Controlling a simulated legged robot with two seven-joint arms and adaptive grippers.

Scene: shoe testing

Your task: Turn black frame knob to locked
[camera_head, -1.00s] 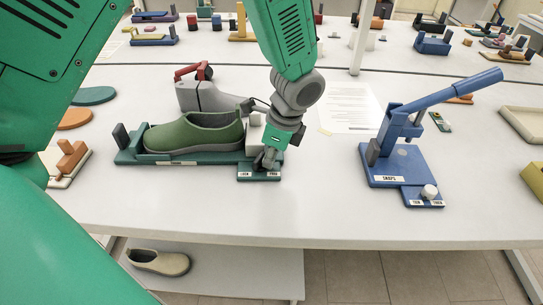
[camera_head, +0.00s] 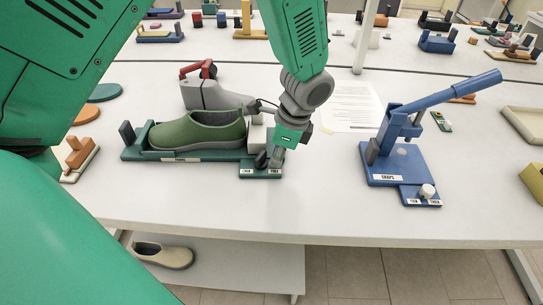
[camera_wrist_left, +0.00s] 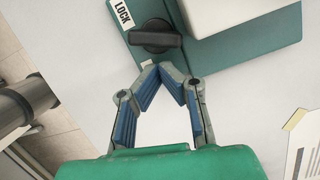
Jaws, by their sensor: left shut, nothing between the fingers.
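The black knob (camera_wrist_left: 155,38) sits on the green frame's small plate (camera_wrist_left: 187,57) in the left wrist view. Its bar lies crosswise in that view, near a label reading LOCK (camera_wrist_left: 122,14). Part of another white label shows lower down, mostly hidden by the fingers. In the head view the knob (camera_head: 261,159) is a small dark shape beside my left gripper (camera_head: 275,161). My left gripper is shut and empty, its fingertips meeting (camera_wrist_left: 160,70) just short of the knob. I cannot tell whether they touch it. My right gripper is not in view.
A green shoe (camera_head: 198,131) rests on the green frame (camera_head: 140,152), with a grey last (camera_head: 215,97) behind. A blue press (camera_head: 405,160) stands to the right, with a paper sheet (camera_head: 355,105) behind. The table front (camera_head: 240,213) is clear.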

